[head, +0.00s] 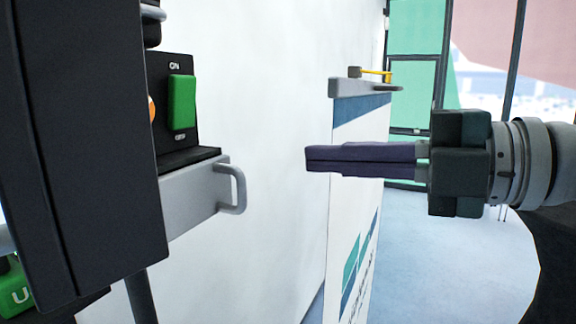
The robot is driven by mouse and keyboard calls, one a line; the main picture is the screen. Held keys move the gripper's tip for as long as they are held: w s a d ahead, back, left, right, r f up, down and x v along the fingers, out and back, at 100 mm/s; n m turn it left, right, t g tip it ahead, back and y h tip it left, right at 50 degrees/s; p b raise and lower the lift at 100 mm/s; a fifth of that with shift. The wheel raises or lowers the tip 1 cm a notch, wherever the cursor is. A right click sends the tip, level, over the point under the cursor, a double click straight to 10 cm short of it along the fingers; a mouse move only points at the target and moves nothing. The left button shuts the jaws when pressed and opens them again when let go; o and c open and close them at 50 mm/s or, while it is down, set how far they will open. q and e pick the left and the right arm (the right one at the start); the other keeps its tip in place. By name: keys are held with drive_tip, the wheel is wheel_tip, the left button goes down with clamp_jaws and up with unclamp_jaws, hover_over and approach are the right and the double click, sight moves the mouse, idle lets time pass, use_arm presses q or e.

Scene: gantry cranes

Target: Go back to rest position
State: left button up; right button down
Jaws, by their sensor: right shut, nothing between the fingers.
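My right gripper (308,158) reaches in from the right edge in the head view. Its two dark fingers are pressed together, pointing left, with nothing between them. Its tips hang in the air in front of the white wall, apart from the black control box with the green switch (182,102), which is to the left. My left gripper does not show.
A grey bracket with a handle (233,190) juts out below the switch. A large dark panel (80,140) fills the left side. A white banner stand (350,215) stands behind my right gripper. Blue floor (450,260) shows at lower right, with windows behind.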

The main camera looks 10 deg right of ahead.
drive_tip(key=d+r+m+t+h+p, duration=0.4)
drive_tip(key=m+t+h+p, duration=0.35)
drive_tip(key=m, duration=0.85)
drive_tip(key=s+d+f+m+g+h, duration=0.5)
drive_tip(key=f+m+h, duration=0.2)
drive_tip(key=m, duration=0.1)
use_arm(q)
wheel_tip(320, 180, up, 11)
drive_tip(key=p, duration=0.3)
use_arm(e)
drive_tip(key=s+f+m+g, duration=0.1)
drive_tip(key=s+f+g, duration=0.1)
drive_tip(key=s, duration=0.4)
drive_tip(key=s+f+m+g, duration=0.1)
drive_tip(key=s+f+g, duration=0.2)
drive_tip(key=s, duration=0.3)
drive_tip(key=s+a+f+g, duration=0.1)
drive_tip(key=s+f+g, duration=0.2)
drive_tip(key=s, duration=0.3)
drive_tip(key=shift+s+m+g+y, duration=0.3)
drive_tip(key=shift+m+g+y, duration=0.1)
drive_tip(key=shift+g+y, duration=0.05)
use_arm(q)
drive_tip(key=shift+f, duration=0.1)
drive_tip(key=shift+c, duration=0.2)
